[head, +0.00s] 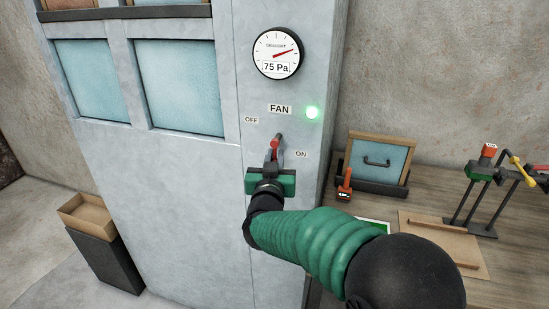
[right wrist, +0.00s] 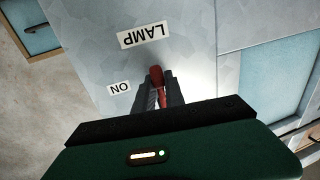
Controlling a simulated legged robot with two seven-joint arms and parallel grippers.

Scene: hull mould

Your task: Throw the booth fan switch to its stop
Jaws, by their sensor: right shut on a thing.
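The fan switch's red lever (head: 275,143) stands out from the grey booth panel, under the FAN label (head: 280,109) and between the OFF label (head: 251,120) and the ON label (head: 301,154). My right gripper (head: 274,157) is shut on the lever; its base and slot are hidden. In the right wrist view the red lever (right wrist: 157,78) sits between the two dark fingers (right wrist: 160,90). That view is upside down, with the ON label (right wrist: 119,88) beside the lever and a LAMP label (right wrist: 143,35) near it. My left gripper is not in view.
A green light (head: 312,112) glows beside the FAN label. The draught gauge (head: 278,53) above reads 75 Pa. A workbench (head: 425,190) on the right holds a framed filter panel (head: 379,158) and a tool stand (head: 481,190). A cardboard box (head: 86,214) sits at left.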

